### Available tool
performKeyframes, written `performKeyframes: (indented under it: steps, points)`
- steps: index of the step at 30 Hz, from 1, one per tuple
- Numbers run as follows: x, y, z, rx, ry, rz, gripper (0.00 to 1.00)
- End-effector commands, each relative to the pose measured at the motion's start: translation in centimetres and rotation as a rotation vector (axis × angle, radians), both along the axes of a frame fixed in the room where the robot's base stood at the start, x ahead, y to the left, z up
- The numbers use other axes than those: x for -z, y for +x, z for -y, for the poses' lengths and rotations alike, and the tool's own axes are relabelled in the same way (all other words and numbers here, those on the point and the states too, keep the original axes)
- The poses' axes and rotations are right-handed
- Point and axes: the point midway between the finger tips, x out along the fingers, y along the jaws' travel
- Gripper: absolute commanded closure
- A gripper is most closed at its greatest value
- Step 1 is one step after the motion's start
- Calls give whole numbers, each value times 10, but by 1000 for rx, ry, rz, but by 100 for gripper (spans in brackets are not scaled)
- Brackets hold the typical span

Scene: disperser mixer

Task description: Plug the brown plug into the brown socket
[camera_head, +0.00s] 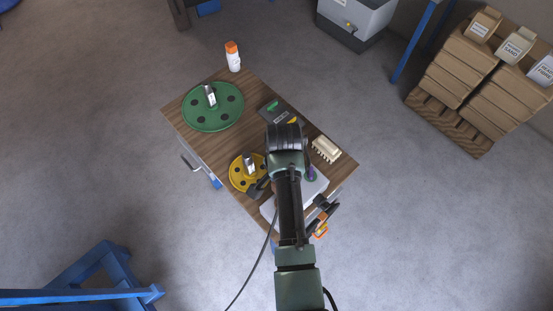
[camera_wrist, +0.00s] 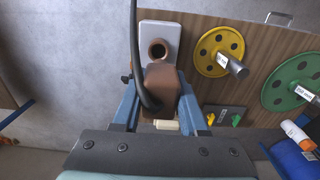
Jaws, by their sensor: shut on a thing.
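The brown plug (camera_wrist: 163,80) is between the blue fingers of my gripper (camera_wrist: 158,98) in the wrist view, which are shut on it. A black cable (camera_wrist: 135,40) runs from the plug up out of that view. The brown socket (camera_wrist: 151,42) is a round ring with a dark hole on a light grey block (camera_wrist: 172,30), just above the plug in the picture. The plug's upper edge lies close below the socket; the gap in depth cannot be told. In the head view my arm hides the plug, the socket and my fingers.
A wooden-topped table (camera_head: 185,135) carries a green disc (camera_head: 197,118), a yellow disc (camera_head: 237,178), a white bottle with orange cap (camera_head: 234,62) and a pale brush (camera_head: 327,149). The discs stand right of the socket in the wrist view. Stacked boxes (camera_head: 465,70) stand apart at right.

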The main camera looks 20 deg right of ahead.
Motion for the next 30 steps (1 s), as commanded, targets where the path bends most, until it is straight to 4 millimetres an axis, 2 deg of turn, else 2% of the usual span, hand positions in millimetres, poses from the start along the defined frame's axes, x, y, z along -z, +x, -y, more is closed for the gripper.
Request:
performKeyframes:
  steps: [14, 30]
  points:
    - [-2, 0, -1, -3, 0, -1, 100]
    - [49, 0, 0, -2, -1, 0, 100]
